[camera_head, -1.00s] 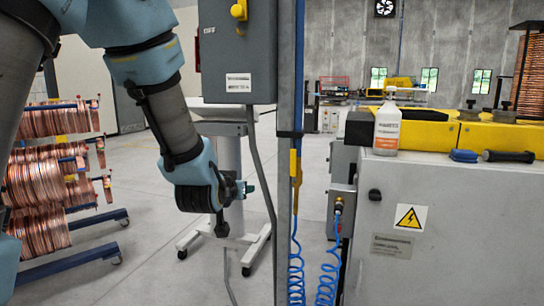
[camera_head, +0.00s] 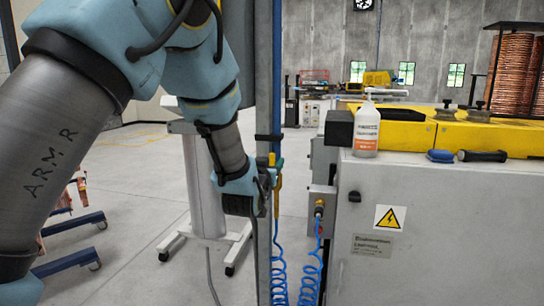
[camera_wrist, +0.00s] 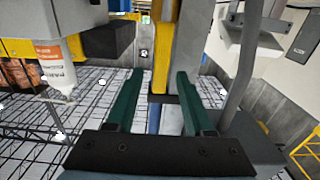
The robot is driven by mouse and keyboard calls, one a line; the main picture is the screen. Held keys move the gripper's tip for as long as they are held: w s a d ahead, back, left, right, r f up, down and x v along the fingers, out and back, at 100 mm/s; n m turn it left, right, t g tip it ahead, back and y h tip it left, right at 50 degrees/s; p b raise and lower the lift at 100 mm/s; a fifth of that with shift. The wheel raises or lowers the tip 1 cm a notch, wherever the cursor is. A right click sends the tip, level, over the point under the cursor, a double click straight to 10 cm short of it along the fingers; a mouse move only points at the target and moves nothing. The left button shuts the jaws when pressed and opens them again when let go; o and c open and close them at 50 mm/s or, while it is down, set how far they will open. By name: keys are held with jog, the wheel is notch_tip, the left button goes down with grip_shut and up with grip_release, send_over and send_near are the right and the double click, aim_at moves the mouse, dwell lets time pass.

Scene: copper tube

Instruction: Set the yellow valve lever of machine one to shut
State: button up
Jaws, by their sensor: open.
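The yellow valve lever (camera_head: 277,184) is beside the grey upright post, above a coiled blue hose. It looks roughly vertical, along the line of the pipe, and is partly hidden by my gripper. My gripper (camera_head: 274,172) is at the lever's height, right by the post. In the wrist view, the lever (camera_wrist: 162,55) shows as a yellow upright strip between the two green fingers of my open gripper (camera_wrist: 158,78). There is a gap on both sides of it, and I cannot tell whether it touches either finger.
The grey post (camera_head: 264,240) stands close to my gripper. To its right are a small valve box (camera_head: 322,205), a second blue coil (camera_head: 310,270) and a grey cabinet (camera_head: 430,230). A white wheeled stand (camera_head: 205,210) is behind on open floor.

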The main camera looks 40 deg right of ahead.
jog(key=shift+x, duration=0.95)
grip_shut()
dwell(0.8)
